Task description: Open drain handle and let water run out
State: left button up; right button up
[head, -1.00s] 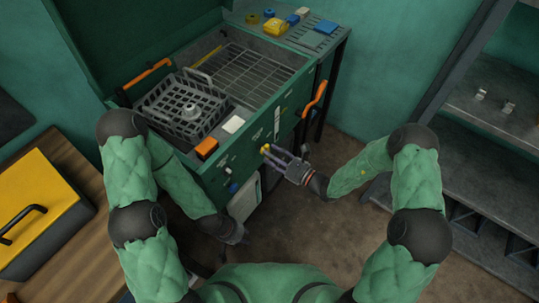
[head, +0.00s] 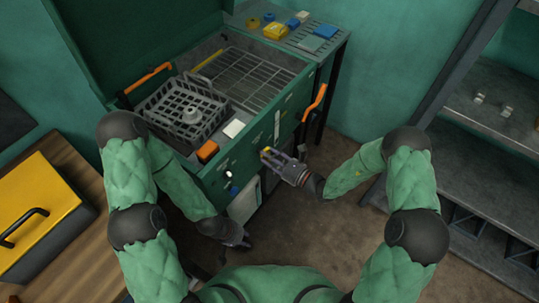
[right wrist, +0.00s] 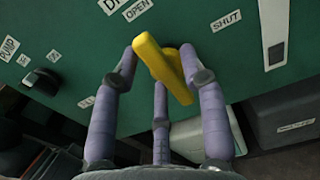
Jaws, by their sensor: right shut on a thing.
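The yellow drain handle (right wrist: 153,57) is on the green front panel (right wrist: 55,30) of the washer-like machine, below the OPEN label (right wrist: 138,9) and left of the SHUT label (right wrist: 226,20). It slants, its upper end toward the OPEN side. My right gripper (right wrist: 160,66) is shut on the handle, with purple-grey fingers on both sides. In the head view the right gripper (head: 271,157) reaches the panel from the right, and the handle (head: 266,151) shows small at its tips. My left gripper (head: 240,238) hangs low before the machine, empty; its jaws are unclear. No running water is visible.
A basket (head: 180,112) sits in the machine's open top. Orange handles flank it; one (head: 314,102) is near my right gripper. A pale box (head: 244,204) stands below the panel. A yellow case (head: 40,205) lies on the left bench; shelves (head: 480,130) stand right.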

jog(key=o, duration=0.8)
jog(key=v, duration=1.2)
